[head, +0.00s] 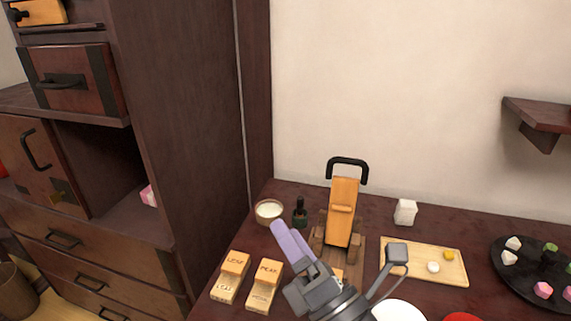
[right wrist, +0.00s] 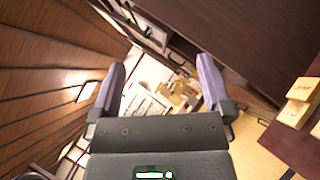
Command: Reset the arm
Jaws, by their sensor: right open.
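My right gripper (head: 284,240) is over the front of the dark table, with its purple fingers pointing up and left. In the right wrist view my right gripper (right wrist: 160,85) has its two fingers wide apart with nothing between them. A wooden stand with an upright orange board (head: 342,212) and a black handle is just right of the fingers. My left gripper does not show.
A small bowl of white stuff (head: 268,211) and a dark green bottle (head: 300,212) stand behind the fingers. A wooden board (head: 415,272) with small pieces, a white block (head: 405,211) and a black tray (head: 515,277) are to the right. A dark cabinet (head: 190,130) rises at left.

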